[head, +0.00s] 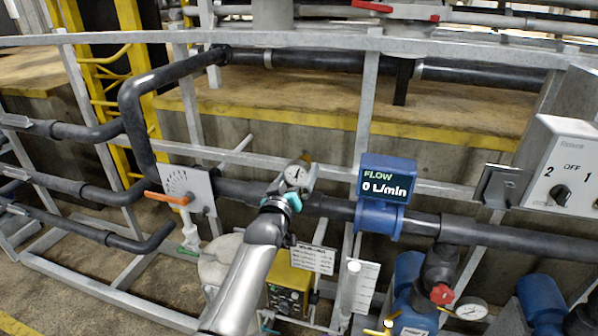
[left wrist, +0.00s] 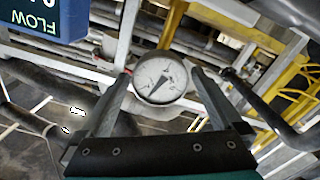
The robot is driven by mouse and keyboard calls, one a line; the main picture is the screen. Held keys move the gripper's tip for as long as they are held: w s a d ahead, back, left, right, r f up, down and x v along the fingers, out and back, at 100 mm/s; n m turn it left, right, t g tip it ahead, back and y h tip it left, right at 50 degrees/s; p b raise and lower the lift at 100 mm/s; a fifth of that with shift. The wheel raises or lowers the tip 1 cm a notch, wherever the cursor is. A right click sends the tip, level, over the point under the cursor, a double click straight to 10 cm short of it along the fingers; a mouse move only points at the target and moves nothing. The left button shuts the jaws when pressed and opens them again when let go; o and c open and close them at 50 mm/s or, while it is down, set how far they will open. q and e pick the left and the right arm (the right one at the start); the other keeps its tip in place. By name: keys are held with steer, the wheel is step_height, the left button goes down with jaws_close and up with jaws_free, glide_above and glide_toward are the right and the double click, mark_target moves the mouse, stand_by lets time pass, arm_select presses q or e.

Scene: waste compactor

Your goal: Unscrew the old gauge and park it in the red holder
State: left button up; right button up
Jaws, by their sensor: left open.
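A round white-faced gauge (head: 297,174) stands at the dark horizontal pipe in the middle of the head view. It also shows in the left wrist view (left wrist: 160,79), its dial facing the camera. My left gripper (head: 293,187) is at the gauge. In the left wrist view its two fingers are spread, one on each side of the dial, with the gauge between them; I cannot tell if either finger touches it. The gauge's threaded end is hidden. I cannot make out a red holder in either view. My right gripper is not in view.
A blue flow meter (head: 385,190) reading 0 L/min sits on the pipe to the right. An orange-handled valve (head: 168,198) is to the left. A second gauge (head: 471,308) and a red knob (head: 442,294) are at lower right. A switch box (head: 563,165) is far right.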

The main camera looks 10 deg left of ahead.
arm_select(q)
steer(key=m, duration=0.5)
steer(key=shift+m, duration=0.3)
steer(key=m, duration=0.5)
steer(key=shift+r, duration=0.1)
steer(key=c, duration=1.3)
steer(key=shift+c, duration=0.5)
steer(key=n, duration=0.4)
steer(key=shift+n, duration=0.4)
steer(key=n, duration=0.5)
